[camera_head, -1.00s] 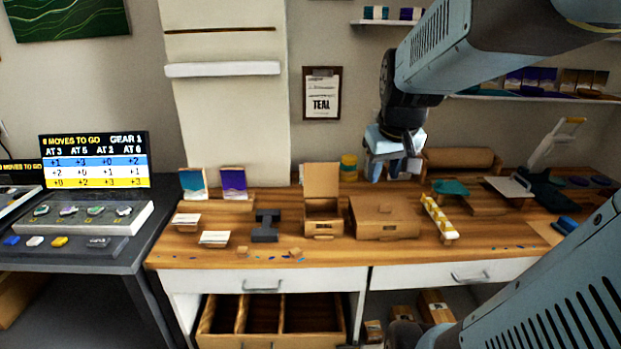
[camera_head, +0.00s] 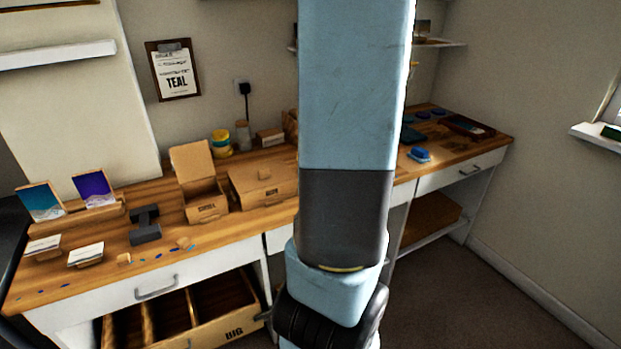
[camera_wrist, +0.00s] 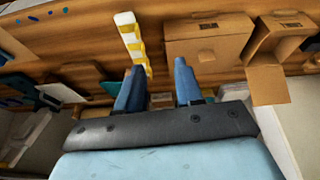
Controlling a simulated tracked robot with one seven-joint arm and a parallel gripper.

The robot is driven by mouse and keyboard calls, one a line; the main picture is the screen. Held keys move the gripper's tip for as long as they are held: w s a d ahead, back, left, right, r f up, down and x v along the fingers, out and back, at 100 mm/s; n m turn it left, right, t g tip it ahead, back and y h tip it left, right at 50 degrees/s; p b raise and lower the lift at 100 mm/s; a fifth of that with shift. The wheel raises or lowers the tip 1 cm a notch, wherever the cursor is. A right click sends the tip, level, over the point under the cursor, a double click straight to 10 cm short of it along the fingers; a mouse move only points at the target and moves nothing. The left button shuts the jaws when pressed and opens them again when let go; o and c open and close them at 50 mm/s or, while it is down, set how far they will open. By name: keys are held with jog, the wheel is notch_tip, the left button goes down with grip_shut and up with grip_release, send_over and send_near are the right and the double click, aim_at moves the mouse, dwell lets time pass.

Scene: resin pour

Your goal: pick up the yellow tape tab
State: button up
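The yellow tape tabs (camera_wrist: 137,46) sit in a row along a white strip on the wooden bench in the wrist view. My gripper (camera_wrist: 159,72) has two blue fingers spread apart with nothing seen between them. In the picture, the near end of the strip lies just beyond the left fingertip and partly toward the gap. I cannot tell how high the fingers are above it. In the head view my arm covers the middle of the bench, and neither the strip nor the gripper shows there.
A closed cardboard box (camera_head: 262,187) and an open-lidded box (camera_head: 203,204) stand near the strip's place on the bench. A dark grey stand (camera_head: 145,226) is further left. An open divided drawer (camera_head: 225,325) juts out below.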

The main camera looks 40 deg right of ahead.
jog(key=shift+m, duration=0.3)
jog(key=d+f, duration=0.2)
jog(key=f, duration=0.1)
jog(key=w+d+f, duration=0.1)
jog(key=d+f, duration=0.1)
jog(key=f, duration=0.2)
jog(key=w+d+f, duration=0.1)
jog(key=d+f, duration=0.1)
jog(key=f, duration=0.1)
jog(key=shift+f, duration=0.15)
jog(key=shift+w+x, duration=0.2)
jog(key=shift+x, duration=1.7)
jog(key=shift+w+a+f, duration=0.15)
jog(key=shift+w+f, duration=0.05)
jog(key=shift+f, duration=0.3)
jog(key=shift+c, duration=0.5)
grip_shut()
